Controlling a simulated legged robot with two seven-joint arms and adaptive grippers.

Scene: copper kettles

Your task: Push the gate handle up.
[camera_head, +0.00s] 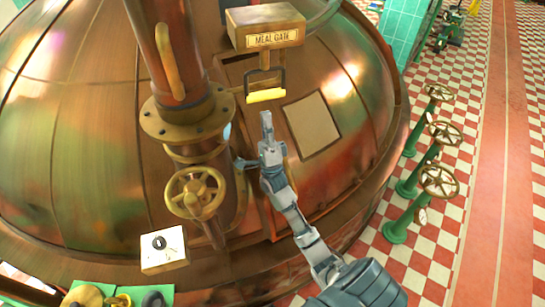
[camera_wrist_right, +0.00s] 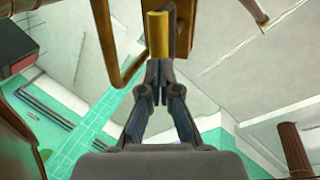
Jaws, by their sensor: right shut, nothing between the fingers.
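The gate handle is a yellow grip (camera_head: 265,95) in a dark bracket, hanging below a copper box (camera_head: 265,27) with a "MEAL GATE" label on the big copper kettle (camera_head: 75,130). My right gripper (camera_head: 266,118) is shut and empty, its fingertips pointing up just below the yellow grip in the head view. In the right wrist view the yellow grip (camera_wrist_right: 157,35) lies straight ahead of the shut fingertips (camera_wrist_right: 159,68), and they overlap its near end. I cannot tell whether they touch it. My left gripper is not in view.
A thick copper pipe (camera_head: 165,45) with a brass handwheel (camera_head: 196,193) stands left of my right arm. A square panel (camera_head: 312,125) lies right of the gripper. Green stands with handwheels (camera_head: 440,181) stand on the checkered floor at the right.

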